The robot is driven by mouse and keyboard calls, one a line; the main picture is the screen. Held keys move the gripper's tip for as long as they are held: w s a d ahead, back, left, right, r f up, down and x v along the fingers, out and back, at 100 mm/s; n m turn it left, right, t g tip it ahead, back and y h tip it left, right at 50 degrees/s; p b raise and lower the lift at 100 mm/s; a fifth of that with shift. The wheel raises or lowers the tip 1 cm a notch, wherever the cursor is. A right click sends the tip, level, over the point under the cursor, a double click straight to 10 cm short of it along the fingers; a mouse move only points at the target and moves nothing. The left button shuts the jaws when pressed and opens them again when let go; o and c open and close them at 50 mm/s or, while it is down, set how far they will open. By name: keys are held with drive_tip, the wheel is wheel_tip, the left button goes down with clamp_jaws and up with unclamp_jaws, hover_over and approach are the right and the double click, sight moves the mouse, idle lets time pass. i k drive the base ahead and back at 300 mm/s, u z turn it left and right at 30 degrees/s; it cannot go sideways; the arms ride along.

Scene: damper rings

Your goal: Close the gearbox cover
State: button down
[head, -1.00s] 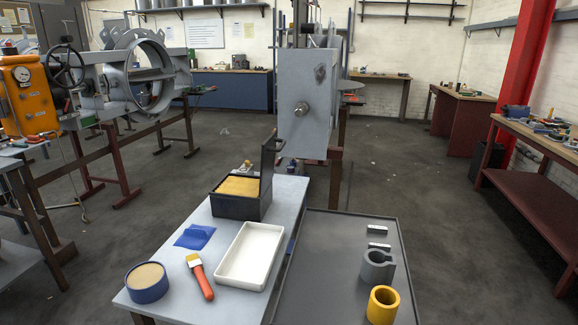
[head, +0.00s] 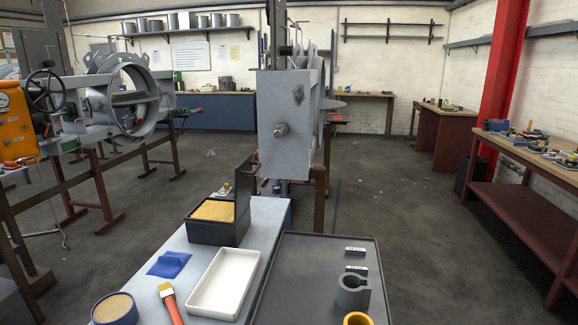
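An orange housing (head: 14,126) stands at the far left, partly cut off by the picture's edge. A dark handwheel (head: 45,90) sits at its upper right, in front of a large grey ring-shaped damper frame (head: 132,100). I cannot tell which part is the gearbox cover, or whether it stands open. My gripper does not show in the head view.
A grey table in front bears a black box (head: 218,232) with its lid up, a white tray (head: 224,284), a blue cloth (head: 169,264), a brush (head: 171,305) and a round tin (head: 115,309). A dark tray (head: 310,265) holds a grey split ring (head: 353,292) and a yellow ring (head: 358,319). Floor (head: 400,220) right is clear.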

sight(244, 172)
drive_tip(key=z, duration=0.25)
drive_tip(key=i, duration=1.35)
